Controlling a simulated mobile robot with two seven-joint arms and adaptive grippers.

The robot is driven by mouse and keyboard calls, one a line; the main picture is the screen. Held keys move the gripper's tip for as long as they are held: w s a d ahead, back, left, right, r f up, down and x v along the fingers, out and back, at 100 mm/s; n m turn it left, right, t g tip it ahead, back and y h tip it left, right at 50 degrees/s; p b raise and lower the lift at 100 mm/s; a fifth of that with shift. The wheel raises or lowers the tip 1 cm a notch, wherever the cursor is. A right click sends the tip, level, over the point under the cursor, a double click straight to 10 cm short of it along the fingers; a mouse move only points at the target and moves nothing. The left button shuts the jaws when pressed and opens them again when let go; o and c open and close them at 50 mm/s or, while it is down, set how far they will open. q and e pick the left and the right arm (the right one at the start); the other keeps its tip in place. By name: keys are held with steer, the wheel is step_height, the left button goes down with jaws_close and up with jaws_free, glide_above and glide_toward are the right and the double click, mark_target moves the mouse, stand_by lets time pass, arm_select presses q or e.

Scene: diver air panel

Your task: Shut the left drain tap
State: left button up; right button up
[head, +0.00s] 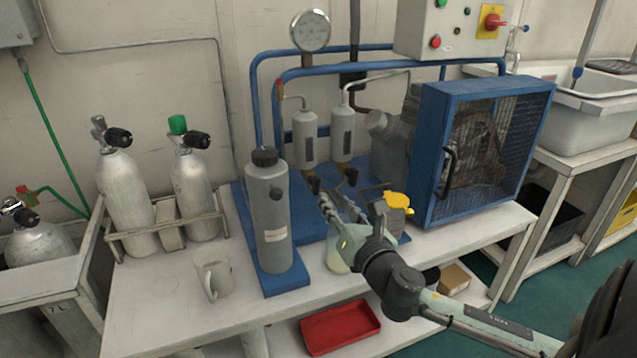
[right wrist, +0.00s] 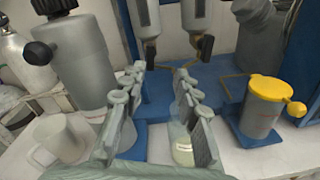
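Two grey separator cylinders stand side by side on the blue compressor frame. The left drain tap (head: 314,184), a small dark handle with brass fitting, sits under the left cylinder (head: 305,138); it also shows in the right wrist view (right wrist: 150,52). The right drain tap (head: 350,175) is under the right cylinder (head: 342,132) and also shows in the right wrist view (right wrist: 206,46). My right gripper (head: 331,201) is open and empty, its fingertips just in front of and below the left tap; its fingers show apart in the right wrist view (right wrist: 160,74). My left gripper is not in view.
A tall grey filter bottle (head: 268,215) stands left of my gripper. A yellow-capped canister (head: 394,212) is to its right. A glass jar (head: 336,262) is below my gripper. A mug (head: 213,275) stands front left on the white bench (head: 160,300).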

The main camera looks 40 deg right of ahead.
mark_target(318, 181)
steer(key=w+n, duration=0.1)
steer(key=w, duration=0.1)
steer(key=w+r+n, duration=0.1)
steer(key=w, duration=0.2)
steer(key=w+d, duration=0.1)
steer(key=w, duration=0.2)
steer(key=shift+r+n+t+y, duration=0.3)
steer(key=shift+n+t, duration=0.1)
jaws_close()
